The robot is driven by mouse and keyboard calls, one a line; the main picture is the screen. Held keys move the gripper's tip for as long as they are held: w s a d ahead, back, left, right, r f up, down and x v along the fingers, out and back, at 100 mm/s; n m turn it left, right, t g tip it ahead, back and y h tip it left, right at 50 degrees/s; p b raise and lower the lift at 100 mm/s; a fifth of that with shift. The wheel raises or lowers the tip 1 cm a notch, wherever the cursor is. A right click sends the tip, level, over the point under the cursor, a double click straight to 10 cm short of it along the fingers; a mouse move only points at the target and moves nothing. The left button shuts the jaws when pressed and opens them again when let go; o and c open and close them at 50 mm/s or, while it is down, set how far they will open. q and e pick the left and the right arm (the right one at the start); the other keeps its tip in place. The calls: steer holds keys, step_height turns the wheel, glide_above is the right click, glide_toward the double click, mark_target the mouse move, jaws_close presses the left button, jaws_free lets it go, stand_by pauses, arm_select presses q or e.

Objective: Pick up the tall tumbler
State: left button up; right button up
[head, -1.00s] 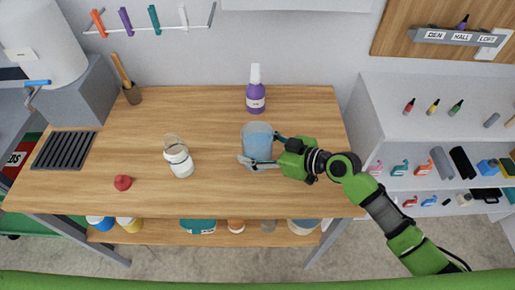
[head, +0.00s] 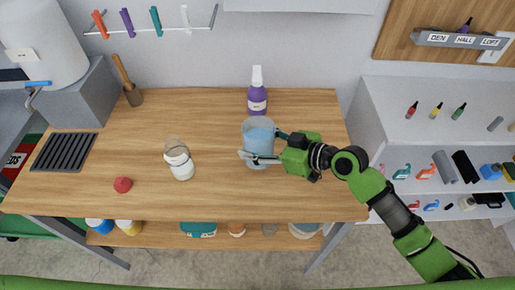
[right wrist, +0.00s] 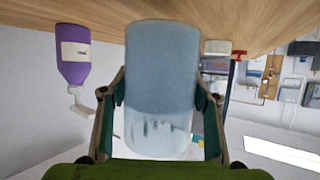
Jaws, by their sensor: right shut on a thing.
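The tall tumbler (head: 258,142) is a clear, bluish glass at the right middle of the wooden table, with what looks like pale blue liquid inside. My right gripper (head: 262,158) is shut around its side, coming from the right. In the right wrist view, where the scene appears upside down, the tumbler (right wrist: 160,85) fills the space between the two dark green fingers (right wrist: 162,115). It looks upright and slightly raised, but I cannot clearly see a gap under it. My left gripper is not in view.
A purple bottle (head: 257,98) stands behind the tumbler. A glass jar with white contents (head: 180,163) stands to the left, and a red object (head: 122,185) lies near the front left. A dark slatted grate (head: 65,151) is at the left end. The front right of the table (head: 300,200) is clear.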

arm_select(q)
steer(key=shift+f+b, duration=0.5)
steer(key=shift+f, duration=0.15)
arm_select(e)
steer(key=s+a+r, duration=0.2)
steer(key=s+r, duration=0.8)
steer(key=s, duration=0.3)
steer(key=shift+s+a, duration=0.2)
steer(key=shift+s, duration=0.1)
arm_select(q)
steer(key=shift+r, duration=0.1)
arm_select(e)
steer(key=shift+a+r, duration=0.1)
